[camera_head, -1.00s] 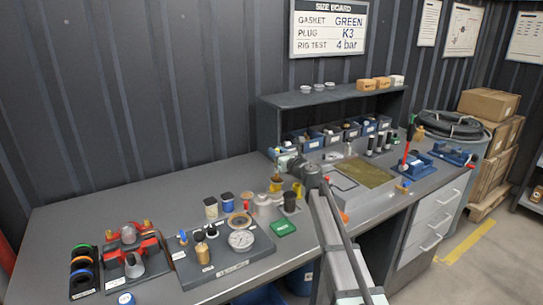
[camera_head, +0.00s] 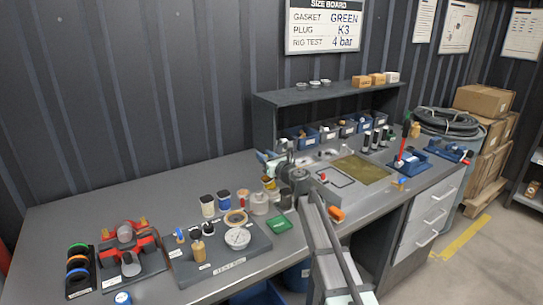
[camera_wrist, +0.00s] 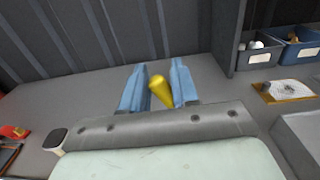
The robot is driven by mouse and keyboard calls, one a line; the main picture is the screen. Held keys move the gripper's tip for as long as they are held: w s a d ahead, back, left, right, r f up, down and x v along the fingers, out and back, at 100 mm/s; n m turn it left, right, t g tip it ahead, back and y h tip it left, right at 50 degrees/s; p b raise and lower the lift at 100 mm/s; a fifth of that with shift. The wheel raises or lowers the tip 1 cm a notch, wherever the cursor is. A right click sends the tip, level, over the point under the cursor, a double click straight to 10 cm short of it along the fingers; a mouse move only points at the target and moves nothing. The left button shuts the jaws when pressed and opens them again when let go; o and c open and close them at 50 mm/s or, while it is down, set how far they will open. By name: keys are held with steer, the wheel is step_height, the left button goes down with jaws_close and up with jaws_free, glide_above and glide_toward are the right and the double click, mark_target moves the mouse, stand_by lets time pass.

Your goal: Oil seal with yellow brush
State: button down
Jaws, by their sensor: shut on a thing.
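My gripper (camera_head: 262,157) is over the middle of the bench in the head view. In the wrist view its two light-blue fingers (camera_wrist: 160,90) are shut on a yellow rounded piece (camera_wrist: 160,92), which looks like the yellow brush's handle. The rest of the brush is hidden by the gripper. I cannot pick out the oil seal for certain.
A shelf (camera_head: 330,93) with blue bins (camera_head: 308,137) below is behind. The bench's back left is clear.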

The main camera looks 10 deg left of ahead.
steer(key=shift+w+d+r, duration=0.2)
steer(key=shift+w+d, duration=0.4)
steer(key=shift+w, duration=0.05)
steer(key=w+d+f, duration=0.1)
steer(key=w+d, duration=0.2)
step_height(320, 180, up, 10)
steer(key=shift+s+f, duration=0.15)
steer(key=shift+s, duration=0.05)
steer(key=shift+a, duration=0.15)
stand_by(0.7)
